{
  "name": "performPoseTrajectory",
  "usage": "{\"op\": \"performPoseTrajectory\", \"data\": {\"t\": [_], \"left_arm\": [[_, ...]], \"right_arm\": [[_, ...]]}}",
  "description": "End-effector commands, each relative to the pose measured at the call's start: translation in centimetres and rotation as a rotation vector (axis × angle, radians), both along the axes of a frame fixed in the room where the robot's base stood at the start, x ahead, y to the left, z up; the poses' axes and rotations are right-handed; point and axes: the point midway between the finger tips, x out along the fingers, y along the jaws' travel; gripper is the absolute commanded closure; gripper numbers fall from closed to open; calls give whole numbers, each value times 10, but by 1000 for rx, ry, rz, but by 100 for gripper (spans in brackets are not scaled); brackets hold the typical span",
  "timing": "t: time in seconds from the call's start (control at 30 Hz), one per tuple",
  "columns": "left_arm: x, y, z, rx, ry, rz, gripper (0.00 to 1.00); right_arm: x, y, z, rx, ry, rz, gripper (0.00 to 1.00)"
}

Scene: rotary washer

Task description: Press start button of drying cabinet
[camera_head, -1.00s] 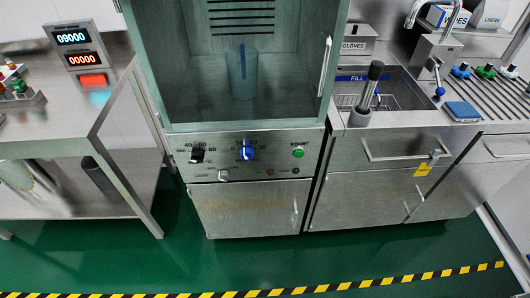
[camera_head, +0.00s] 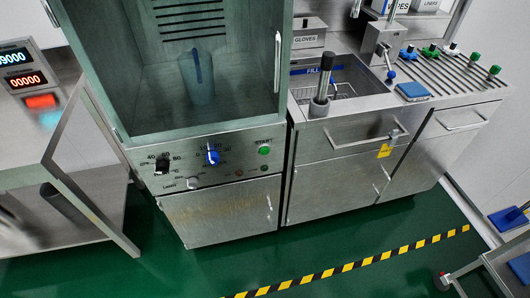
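The drying cabinet (camera_head: 225,215) stands left of the middle, with a glass door (camera_head: 240,105) that looks shut and a bluish beaker-like vessel (camera_head: 200,85) behind it. On its control panel, the green start button (camera_head: 264,150) sits at the upper right under the label START. A blue knob (camera_head: 213,157) and a black knob (camera_head: 162,166) sit left of it, with a pale knob (camera_head: 192,183) below. Neither of my grippers is in view.
A sink counter (camera_head: 350,120) adjoins the cabinet on the right. The green floor (camera_head: 300,260) in front is clear, with a yellow-black stripe (camera_head: 350,266). A cart-like frame (camera_head: 490,265) is at the lower right.

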Motion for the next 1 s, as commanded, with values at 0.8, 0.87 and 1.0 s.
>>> {"op": "performPoseTrajectory", "data": {"t": [0.8, 0.87, 1.0], "left_arm": [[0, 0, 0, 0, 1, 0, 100], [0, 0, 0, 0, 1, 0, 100], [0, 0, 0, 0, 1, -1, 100]], "right_arm": [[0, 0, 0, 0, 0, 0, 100], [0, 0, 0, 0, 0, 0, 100], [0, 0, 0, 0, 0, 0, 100]]}}
